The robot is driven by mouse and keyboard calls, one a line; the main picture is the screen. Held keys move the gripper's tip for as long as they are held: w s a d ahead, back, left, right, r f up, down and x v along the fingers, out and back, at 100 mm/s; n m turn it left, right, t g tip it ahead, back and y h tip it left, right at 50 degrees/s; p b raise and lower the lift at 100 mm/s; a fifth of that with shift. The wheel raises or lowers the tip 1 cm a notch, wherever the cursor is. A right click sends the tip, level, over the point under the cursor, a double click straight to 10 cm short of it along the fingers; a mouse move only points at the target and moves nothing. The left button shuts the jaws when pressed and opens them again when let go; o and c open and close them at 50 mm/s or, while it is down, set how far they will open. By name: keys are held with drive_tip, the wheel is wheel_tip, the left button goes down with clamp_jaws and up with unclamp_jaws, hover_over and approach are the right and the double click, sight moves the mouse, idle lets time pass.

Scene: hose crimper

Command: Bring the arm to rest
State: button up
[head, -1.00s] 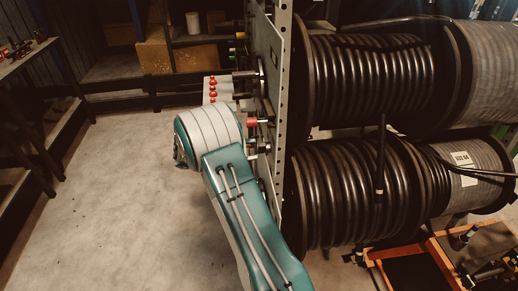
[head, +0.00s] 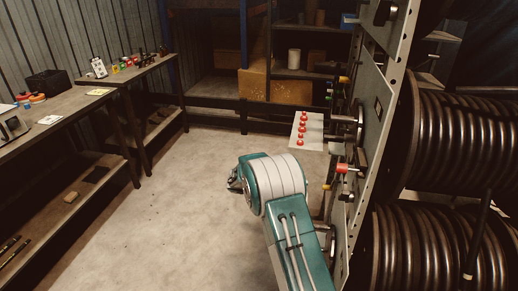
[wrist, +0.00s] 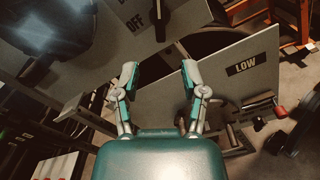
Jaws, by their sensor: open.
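My gripper (wrist: 158,76) shows in the wrist view with its two fingers spread apart and nothing between them. Beyond the fingertips are grey panels, one labelled LOW (wrist: 252,64) and one labelled OFF. In the head view my teal and white arm reaches forward from the lower middle, left of the tall grey panel (head: 376,105). I cannot tell how far the fingers are from the panels.
Large black hose reels (head: 455,145) stand at the right. Workbenches (head: 150,72) line the left wall. Shelving with cardboard boxes (head: 262,85) is at the back. The floor (head: 150,225) on the left is clear.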

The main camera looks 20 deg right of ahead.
drive_tip(key=shift+r, duration=0.1)
drive_tip(key=s+a+r+m+t+y, duration=0.1)
drive_tip(key=s+a+r+t+y, duration=0.25)
drive_tip(key=s+r, duration=0.2)
drive_tip(key=s+a+r+m+t+y, duration=0.1)
drive_tip(key=s+a+r+t+y, duration=0.1)
drive_tip(key=s+r+y, duration=0.3)
drive_tip(key=s+a+r+m+t+y, duration=0.2)
drive_tip(key=s+a+t+y, duration=0.5)
drive_tip(key=s+a, duration=0.5)
drive_tip(key=s+m+t, duration=0.1)
drive_tip(key=s+t, duration=0.1)
drive_tip(key=s, duration=0.1)
drive_tip(key=shift+s+m, duration=0.25)
drive_tip(key=shift+m, duration=0.05)
drive_tip(key=shift+r, duration=0.1)
